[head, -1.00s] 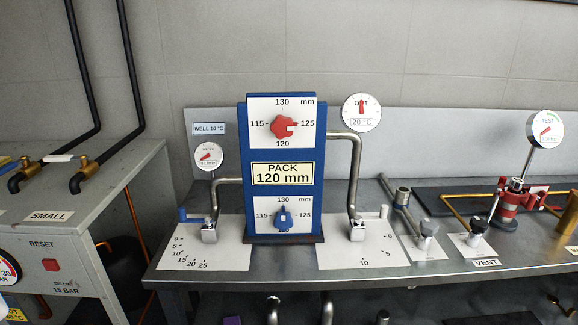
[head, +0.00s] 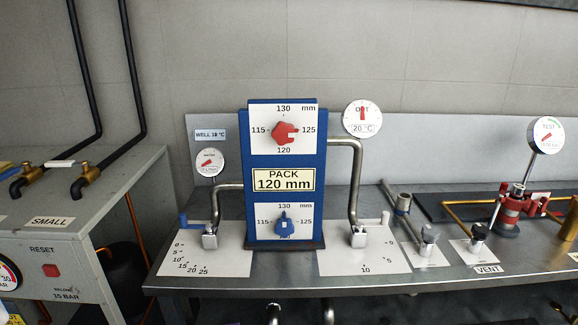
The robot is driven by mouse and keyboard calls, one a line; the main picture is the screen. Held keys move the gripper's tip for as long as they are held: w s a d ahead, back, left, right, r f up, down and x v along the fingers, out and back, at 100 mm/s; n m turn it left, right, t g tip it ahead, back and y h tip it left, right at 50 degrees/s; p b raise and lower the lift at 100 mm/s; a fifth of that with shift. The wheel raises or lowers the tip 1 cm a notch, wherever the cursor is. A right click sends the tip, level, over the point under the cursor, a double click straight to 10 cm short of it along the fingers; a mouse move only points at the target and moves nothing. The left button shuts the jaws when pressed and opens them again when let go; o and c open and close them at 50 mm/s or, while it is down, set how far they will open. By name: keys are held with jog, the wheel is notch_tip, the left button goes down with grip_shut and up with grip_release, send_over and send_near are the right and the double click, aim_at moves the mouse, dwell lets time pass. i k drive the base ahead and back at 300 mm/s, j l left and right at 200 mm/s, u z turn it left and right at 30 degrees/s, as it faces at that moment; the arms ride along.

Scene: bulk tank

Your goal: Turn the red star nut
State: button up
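The red star nut (head: 285,133) sits on a white dial plate at the top of the blue pack stand. The plate is marked 115, 120, 125 and 130 mm, and the nut's longer pointer lobe faces right toward 125. A blue star nut (head: 283,227) sits on a like plate at the bottom of the stand, its narrow tip pointing up toward 130. A label (head: 284,179) between them reads PACK 120 mm. My gripper is not in view.
The stand rises from a metal bench (head: 330,280). Bent pipes with lever valves flank it, a blue lever (head: 195,222) left and a grey one (head: 372,221) right. Gauges (head: 362,118) stand behind.

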aim_at(284, 132)
jog(key=i+j, duration=0.15)
jog(key=j, duration=0.25)
jog(key=i+j, duration=0.1)
jog(key=j, duration=0.25)
jog(key=i+j, duration=0.15)
jog(key=j, duration=0.25)
jog(key=z, duration=0.05)
